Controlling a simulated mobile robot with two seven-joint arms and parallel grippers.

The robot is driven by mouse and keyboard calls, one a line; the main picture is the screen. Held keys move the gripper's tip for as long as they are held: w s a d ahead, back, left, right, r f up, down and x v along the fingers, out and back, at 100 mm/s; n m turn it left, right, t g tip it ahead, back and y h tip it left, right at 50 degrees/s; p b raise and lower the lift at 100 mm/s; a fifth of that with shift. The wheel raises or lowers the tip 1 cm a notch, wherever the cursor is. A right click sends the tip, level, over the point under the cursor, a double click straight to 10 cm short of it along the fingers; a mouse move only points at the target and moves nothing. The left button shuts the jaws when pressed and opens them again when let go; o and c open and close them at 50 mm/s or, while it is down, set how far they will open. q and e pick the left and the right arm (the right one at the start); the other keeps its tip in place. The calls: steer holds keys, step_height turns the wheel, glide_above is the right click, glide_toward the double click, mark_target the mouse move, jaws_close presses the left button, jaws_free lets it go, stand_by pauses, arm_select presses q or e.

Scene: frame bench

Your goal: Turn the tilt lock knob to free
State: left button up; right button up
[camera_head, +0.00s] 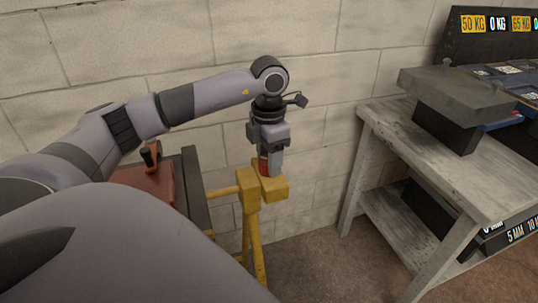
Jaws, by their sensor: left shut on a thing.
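My left gripper (266,162) points down at the top of a yellow stand (249,203). It is shut on a small red part, taken to be the tilt lock knob (263,166), at the yellow head of the stand. Most of the knob is hidden between the fingers, so its turned position cannot be told. My right gripper is not in view.
A grey wooden table (460,170) with a dark metal block on it (458,95) stands at the right. A red bench surface with an orange-and-black handle (150,155) is at the left, partly behind my arm. A block wall is close behind. Brown floor (325,265) is clear between stand and table.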

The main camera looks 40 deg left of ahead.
arm_select(q)
steer(key=n, duration=0.3)
steer(key=shift+r+n+p, duration=0.1)
steer(key=shift+n+p, duration=0.2)
steer(key=shift+n, duration=0.1)
steer(key=shift+n+p, duration=0.35)
steer(key=shift+n, duration=1.35)
steer(key=o, duration=1)
steer(key=shift+o, duration=0.2)
step_height(320, 180, up, 6)
steer(key=shift+f, duration=0.2)
steer(key=shift+r, duration=0.7)
